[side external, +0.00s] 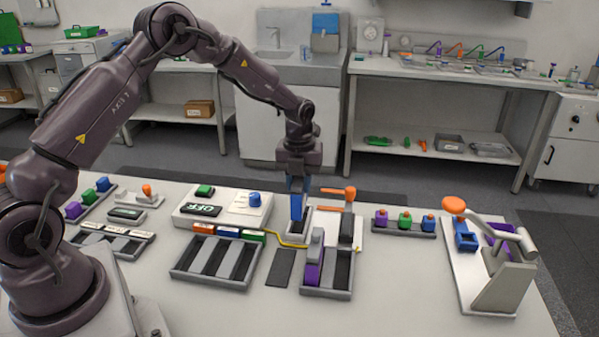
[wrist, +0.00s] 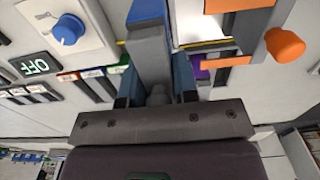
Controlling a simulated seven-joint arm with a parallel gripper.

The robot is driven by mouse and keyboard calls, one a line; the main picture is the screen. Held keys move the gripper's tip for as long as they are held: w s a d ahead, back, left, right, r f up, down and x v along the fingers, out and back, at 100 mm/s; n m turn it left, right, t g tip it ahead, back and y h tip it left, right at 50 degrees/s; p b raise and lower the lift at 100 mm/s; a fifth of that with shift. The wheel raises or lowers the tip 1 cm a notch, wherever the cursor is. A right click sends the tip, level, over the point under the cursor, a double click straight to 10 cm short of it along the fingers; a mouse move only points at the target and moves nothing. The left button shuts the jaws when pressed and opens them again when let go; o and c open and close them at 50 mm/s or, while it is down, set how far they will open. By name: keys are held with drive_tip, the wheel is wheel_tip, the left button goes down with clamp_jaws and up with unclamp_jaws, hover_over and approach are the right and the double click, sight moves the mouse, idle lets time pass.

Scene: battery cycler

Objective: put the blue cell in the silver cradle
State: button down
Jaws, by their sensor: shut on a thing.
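My gripper (side external: 296,183) points straight down over the middle of the bench and is shut on the blue cell (side external: 296,208). In the wrist view the cell (wrist: 150,50) is a long block with a blue-grey face, standing out between the two blue fingers (wrist: 155,88). The cell hangs upright over a pale silver-grey cradle (side external: 298,233) beside orange clamp bars. The cell's lower end overlaps this cradle in the side view, so I cannot tell whether it touches. In the wrist view the cell partly hides the pale bay (wrist: 204,44).
A dark bay with a purple cell (side external: 314,274) is in front. A slotted grey tray (side external: 210,284) and a box with a blue knob (side external: 253,198) lie left. A rack of coloured cells (side external: 404,223) and a lever press (side external: 505,285) stand right.

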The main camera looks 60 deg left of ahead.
drive_tip(key=shift+f, duration=2.4)
drive_tip(key=shift+f, duration=0.2)
drive_tip(key=c, duration=0.8)
unclamp_jaws()
drive_tip(key=shift+f, duration=0.1)
